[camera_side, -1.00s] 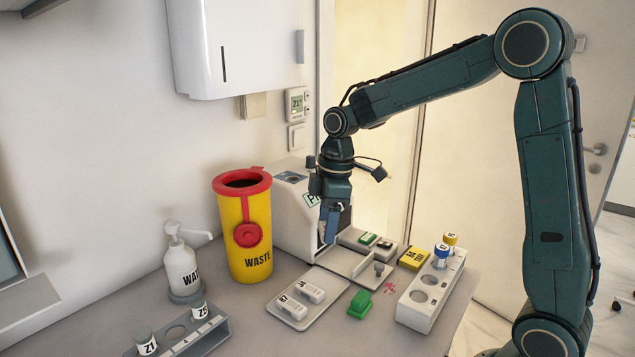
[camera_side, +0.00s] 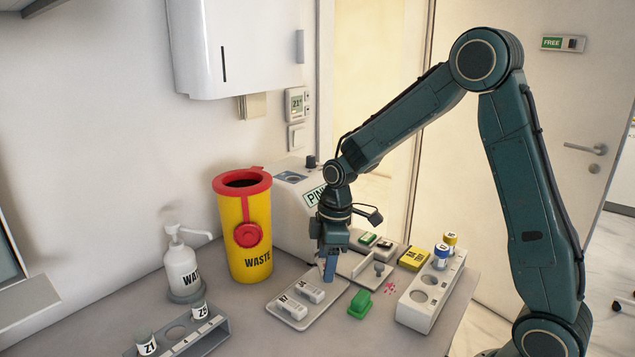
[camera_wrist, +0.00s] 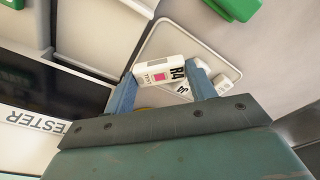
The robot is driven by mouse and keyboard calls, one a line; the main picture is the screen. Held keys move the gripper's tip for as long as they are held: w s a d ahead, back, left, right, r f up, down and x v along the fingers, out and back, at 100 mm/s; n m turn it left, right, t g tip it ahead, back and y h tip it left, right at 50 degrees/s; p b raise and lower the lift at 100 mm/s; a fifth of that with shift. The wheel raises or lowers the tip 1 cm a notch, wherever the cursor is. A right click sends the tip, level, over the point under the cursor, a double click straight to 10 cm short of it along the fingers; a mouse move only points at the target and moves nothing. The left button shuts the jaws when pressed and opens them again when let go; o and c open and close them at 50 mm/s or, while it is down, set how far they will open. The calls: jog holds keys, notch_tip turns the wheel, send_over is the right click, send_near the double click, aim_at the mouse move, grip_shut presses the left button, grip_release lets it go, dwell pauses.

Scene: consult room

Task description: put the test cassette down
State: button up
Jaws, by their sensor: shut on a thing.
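My gripper (camera_side: 328,279) points down over the back right end of a pale grey tray (camera_side: 296,325). In the side view that cassette is mostly hidden by the fingers. Two other white cassettes lie on the tray, a front one (camera_side: 288,309) marked R7 and a middle one (camera_side: 311,294). The tray (camera_wrist: 188,38) also shows under the held cassette in the wrist view. I cannot tell whether the held cassette touches the tray.
The white tester (camera_side: 290,222) stands behind my gripper, and the yellow waste bin (camera_side: 250,245) stands left of it. A green clip-like object (camera_side: 360,304) lies right of the tray. A white tube rack (camera_side: 425,305) stands further right. Bare table lies in front of the tray.

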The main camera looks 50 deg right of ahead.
jog(key=shift+f, duration=0.6)
jog(key=shift+f, duration=0.35)
jog(key=o, duration=0.7)
jog(key=shift+o, duration=0.2)
notch_tip(320, 180, up, 13)
jog(key=s+d, duration=0.1)
jog(key=shift+f, duration=0.15)
dwell(0.3)
